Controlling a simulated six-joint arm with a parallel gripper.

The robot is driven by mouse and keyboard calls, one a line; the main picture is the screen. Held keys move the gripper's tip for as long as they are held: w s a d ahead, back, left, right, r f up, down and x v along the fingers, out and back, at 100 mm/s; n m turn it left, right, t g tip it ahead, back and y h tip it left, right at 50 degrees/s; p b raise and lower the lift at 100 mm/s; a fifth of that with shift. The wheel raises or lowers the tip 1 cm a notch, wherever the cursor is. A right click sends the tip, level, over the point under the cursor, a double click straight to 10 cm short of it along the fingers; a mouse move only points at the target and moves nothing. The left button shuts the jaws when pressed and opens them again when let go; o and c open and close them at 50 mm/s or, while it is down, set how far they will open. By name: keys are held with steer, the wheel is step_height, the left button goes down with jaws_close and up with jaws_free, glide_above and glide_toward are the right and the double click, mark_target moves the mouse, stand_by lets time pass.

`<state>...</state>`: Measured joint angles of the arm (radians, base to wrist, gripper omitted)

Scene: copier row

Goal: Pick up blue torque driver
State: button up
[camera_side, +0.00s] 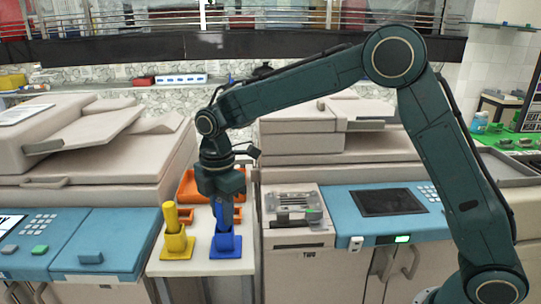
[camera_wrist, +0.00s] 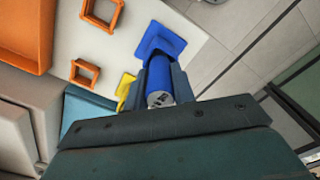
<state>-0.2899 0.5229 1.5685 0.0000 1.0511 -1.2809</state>
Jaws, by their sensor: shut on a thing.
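The blue torque driver (camera_wrist: 160,82) is upright between the two fingers of my gripper (camera_wrist: 162,78) in the wrist view, its round end toward the camera. My gripper (camera_side: 225,212) points straight down and is shut on the driver. The blue holder (camera_side: 226,244) stands below on the white table, and its square base also shows in the wrist view (camera_wrist: 158,39). The driver's lower end is hidden, so I cannot tell whether it sits inside the holder. In the side view my fingers cover most of the driver.
A yellow driver (camera_side: 171,217) stands in a yellow holder (camera_side: 177,245) to the left. An orange tray (camera_side: 190,188) lies behind. Two orange square frames (camera_wrist: 103,13) (camera_wrist: 85,72) are on the white table (camera_side: 202,219). Copiers flank the table closely on both sides.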

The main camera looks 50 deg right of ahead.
step_height(320, 180, up, 19)
steer(key=shift+r, duration=0.15)
stand_by(0.5)
stand_by(0.4)
steer(key=o, duration=0.3)
jaws_close()
steer(key=shift+c, duration=0.5)
jaws_free()
jaws_close()
